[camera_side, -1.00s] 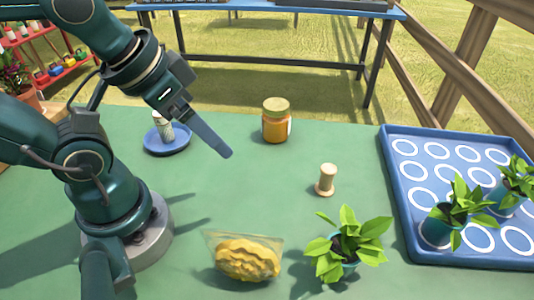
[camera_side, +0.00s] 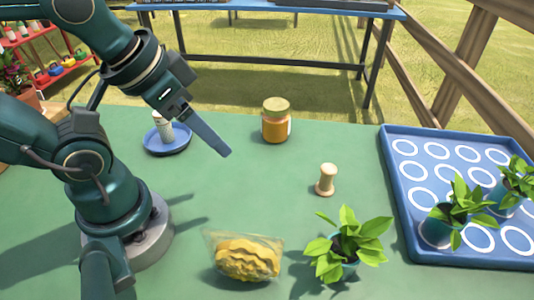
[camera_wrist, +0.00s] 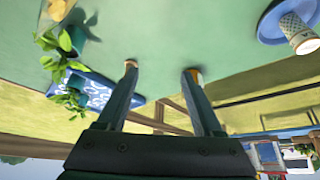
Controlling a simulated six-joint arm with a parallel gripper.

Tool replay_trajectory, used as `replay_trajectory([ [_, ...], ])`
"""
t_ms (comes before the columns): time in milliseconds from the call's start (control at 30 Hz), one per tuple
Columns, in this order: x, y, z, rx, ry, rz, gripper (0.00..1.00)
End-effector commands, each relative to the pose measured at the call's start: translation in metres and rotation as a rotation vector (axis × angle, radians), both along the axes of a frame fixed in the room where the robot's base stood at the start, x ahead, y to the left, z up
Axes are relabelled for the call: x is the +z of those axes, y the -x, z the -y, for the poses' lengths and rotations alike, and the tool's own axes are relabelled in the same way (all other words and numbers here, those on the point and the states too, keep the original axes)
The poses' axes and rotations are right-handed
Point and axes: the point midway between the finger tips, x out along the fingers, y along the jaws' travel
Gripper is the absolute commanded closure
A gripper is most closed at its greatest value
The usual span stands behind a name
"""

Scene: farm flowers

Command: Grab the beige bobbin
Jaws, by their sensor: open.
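The beige bobbin (camera_side: 326,180) stands upright on the green table, right of centre in the side view. My gripper (camera_side: 226,152) hangs above the table, to the left of the bobbin and well apart from it. In the wrist view my gripper (camera_wrist: 161,70) has its two fingers spread with nothing between them. A small beige piece, which looks like the bobbin (camera_wrist: 131,62), shows at the left fingertip there, mostly hidden behind the finger.
An orange jar (camera_side: 276,122) stands behind the bobbin. A potted plant (camera_side: 346,246) and a bag of yellow food (camera_side: 243,258) are in front. A blue tray (camera_side: 390,185) with plants is at right, a blue saucer (camera_side: 153,150) with a can (camera_side: 163,128) at left.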

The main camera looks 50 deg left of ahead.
Motion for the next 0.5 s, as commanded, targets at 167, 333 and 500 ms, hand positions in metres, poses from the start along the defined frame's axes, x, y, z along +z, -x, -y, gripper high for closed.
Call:
replay_trajectory([
  [167,0.008,-0.001,0.0,0.0,0.0,0.003,0.32],
  [333,0.039,-0.002,0.0,0.0,0.0,0.008,0.32],
  [500,0.041,-0.013,-0.017,-0.209,-0.235,-0.028,0.32],
])
